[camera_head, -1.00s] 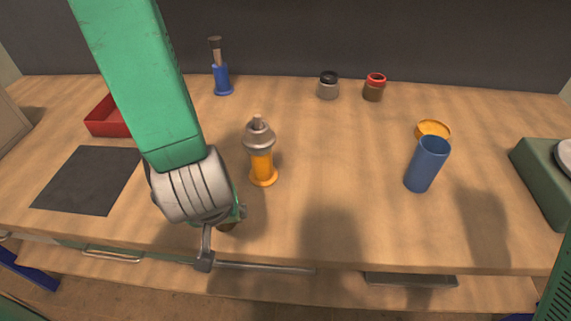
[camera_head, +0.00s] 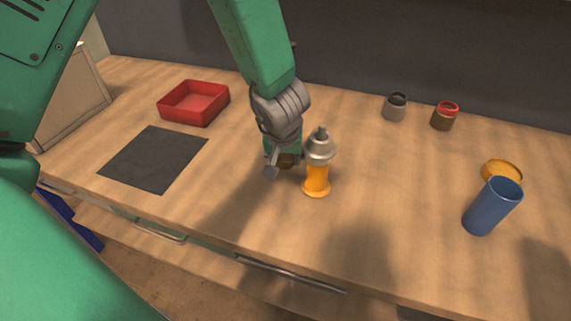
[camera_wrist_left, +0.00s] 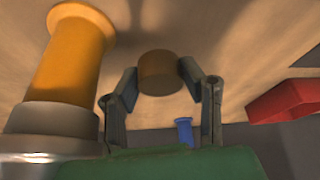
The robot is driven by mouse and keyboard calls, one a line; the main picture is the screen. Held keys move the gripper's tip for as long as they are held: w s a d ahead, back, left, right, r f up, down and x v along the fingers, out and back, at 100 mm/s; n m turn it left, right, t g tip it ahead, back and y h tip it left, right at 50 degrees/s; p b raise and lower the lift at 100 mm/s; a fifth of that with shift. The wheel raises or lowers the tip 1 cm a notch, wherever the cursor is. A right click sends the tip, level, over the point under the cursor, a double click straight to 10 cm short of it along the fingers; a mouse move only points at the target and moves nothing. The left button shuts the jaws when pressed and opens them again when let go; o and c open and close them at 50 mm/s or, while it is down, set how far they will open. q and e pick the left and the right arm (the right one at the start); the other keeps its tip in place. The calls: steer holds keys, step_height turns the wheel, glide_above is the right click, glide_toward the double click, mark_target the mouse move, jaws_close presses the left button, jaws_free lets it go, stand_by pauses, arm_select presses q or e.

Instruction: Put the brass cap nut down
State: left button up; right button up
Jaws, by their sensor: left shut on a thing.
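The brass cap nut (camera_wrist_left: 157,72) is a short brown-gold cylinder between the fingertips of my left gripper (camera_wrist_left: 158,78) in the left wrist view. I cannot tell whether the nut touches the table. My right gripper is not in view.
A dark mat (camera_head: 153,158) and a red tray (camera_head: 194,103) lie to the left. Grey (camera_head: 396,108) and red-topped (camera_head: 444,117) jars stand behind. A blue cup (camera_head: 491,207) and an orange ring-shaped item (camera_head: 502,171) are at right. Table (camera_head: 225,170) between mat and hand is clear.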

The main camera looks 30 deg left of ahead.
mark_target(285, 173)
arm_select(q)
step_height(285, 173, down, 4)
steer(key=b, duration=0.2)
steer(key=shift+w+a+r+b, duration=0.1)
steer(key=shift+w+r+b, duration=0.05)
steer(key=shift+b, duration=0.25)
steer(key=shift+w, duration=0.1)
steer(key=shift+r, duration=0.1)
steer(key=shift+f, duration=0.35)
steer(key=o, duration=1)
